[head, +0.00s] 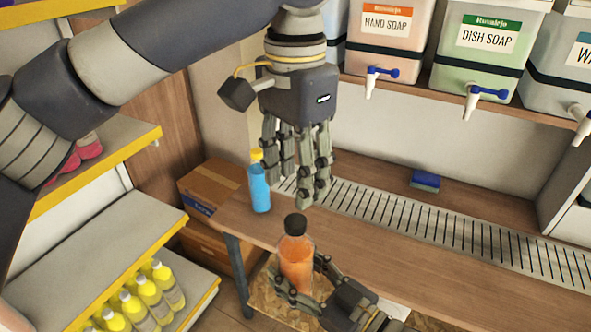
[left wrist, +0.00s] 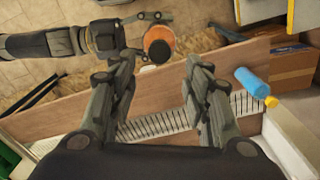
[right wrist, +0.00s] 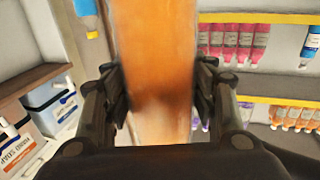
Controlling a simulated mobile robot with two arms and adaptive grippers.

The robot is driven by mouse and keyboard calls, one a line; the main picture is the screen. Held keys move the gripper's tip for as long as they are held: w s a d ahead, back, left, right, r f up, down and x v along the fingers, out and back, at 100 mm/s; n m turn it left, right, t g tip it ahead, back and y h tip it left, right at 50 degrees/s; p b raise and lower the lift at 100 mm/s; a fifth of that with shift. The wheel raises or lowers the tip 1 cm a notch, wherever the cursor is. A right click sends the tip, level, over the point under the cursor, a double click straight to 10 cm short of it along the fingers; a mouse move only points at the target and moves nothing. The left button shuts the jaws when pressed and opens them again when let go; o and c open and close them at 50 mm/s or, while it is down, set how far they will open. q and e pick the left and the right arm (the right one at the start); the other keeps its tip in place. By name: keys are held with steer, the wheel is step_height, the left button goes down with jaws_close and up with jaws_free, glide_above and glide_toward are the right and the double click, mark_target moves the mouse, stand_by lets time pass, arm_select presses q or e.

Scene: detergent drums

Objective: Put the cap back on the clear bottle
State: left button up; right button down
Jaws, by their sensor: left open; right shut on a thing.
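The clear bottle (head: 296,262) with orange liquid is upright at the front edge of the counter. My right gripper (head: 300,275) is shut around its body; the orange body also fills the middle of the right wrist view (right wrist: 155,60). A black cap (head: 296,224) sits on the bottle's mouth; how tightly it is seated I cannot tell. The left wrist view shows the cap (left wrist: 158,50) from above, beyond my fingertips. My left gripper (head: 293,182) is open and empty, pointing down above the counter, behind and higher than the bottle, apart from the cap.
A blue bottle (head: 260,187) with a yellow top stands at the counter's left end, close to my left fingers. A blue sponge (head: 425,180) lies by the back wall near the drain grate (head: 450,230). Soap drums (head: 478,50) with taps hang above. The counter's right side is clear.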

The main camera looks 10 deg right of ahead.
mark_target(296, 221)
arm_select(q)
steer(key=shift+f, duration=4)
jaws_close()
steer(key=m, duration=0.5)
steer(key=shift+m, duration=0.3)
jaws_free()
steer(key=shift+r, duration=0.1)
